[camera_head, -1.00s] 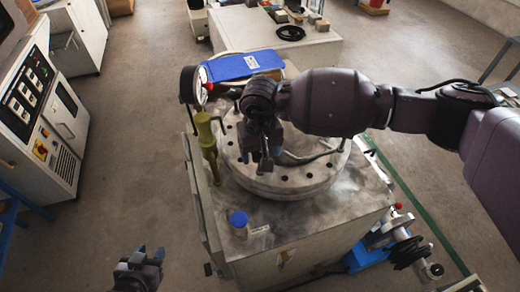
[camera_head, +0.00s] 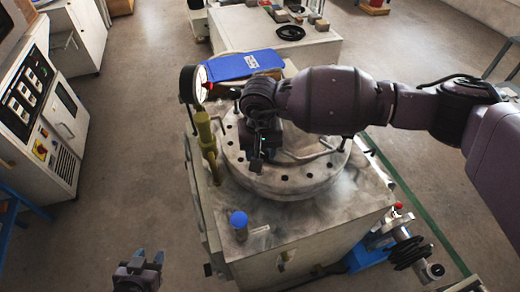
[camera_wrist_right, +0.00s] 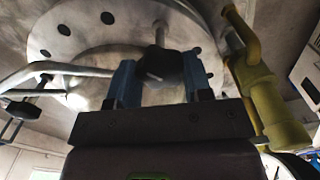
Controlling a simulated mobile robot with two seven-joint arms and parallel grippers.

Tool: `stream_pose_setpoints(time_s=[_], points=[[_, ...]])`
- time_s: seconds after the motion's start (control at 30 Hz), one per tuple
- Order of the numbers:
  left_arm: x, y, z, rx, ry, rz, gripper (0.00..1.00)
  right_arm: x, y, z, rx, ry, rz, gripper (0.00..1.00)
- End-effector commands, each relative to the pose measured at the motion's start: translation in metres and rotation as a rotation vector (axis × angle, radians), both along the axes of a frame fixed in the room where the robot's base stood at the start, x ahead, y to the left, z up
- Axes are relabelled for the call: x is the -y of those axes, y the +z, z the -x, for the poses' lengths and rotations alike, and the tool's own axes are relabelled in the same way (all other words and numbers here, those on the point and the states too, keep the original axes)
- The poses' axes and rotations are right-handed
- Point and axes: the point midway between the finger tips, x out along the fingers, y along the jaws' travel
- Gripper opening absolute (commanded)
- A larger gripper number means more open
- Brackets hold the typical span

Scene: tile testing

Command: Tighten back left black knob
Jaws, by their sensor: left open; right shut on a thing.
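In the right wrist view, a black knob (camera_wrist_right: 160,66) on a metal rod sits between the two blue fingers of my right gripper (camera_wrist_right: 160,78), which is shut on it. In the head view, my right gripper (camera_head: 266,140) is over the left part of the round metal lid (camera_head: 290,186). The knob cannot be made out there behind my wrist. My left gripper (camera_head: 147,260) is open and empty at the bottom left, low beside the test machine.
A yellow-green handle (camera_head: 205,130) and a round gauge (camera_head: 194,85) stand left of my right gripper; the handle is close in the wrist view too. A blue binder (camera_head: 244,65) lies behind. A blue-capped post (camera_head: 239,220) rises at the front corner.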

Motion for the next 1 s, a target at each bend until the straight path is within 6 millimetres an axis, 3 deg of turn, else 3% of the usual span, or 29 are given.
stream_pose_setpoints(time_s=[0.37, 1.0], points=[[0.002, 0.005, -0.009, 0.019, -0.006, 0.000, 0.43, 0.000, 0.001, 0.000, 0.001, -0.351, -0.001, 0.22], [-0.001, 0.009, 0.001, 0.007, 0.002, -0.001, 0.43, 0.000, 0.002, 0.000, 0.002, -0.957, -0.002, 0.22]])
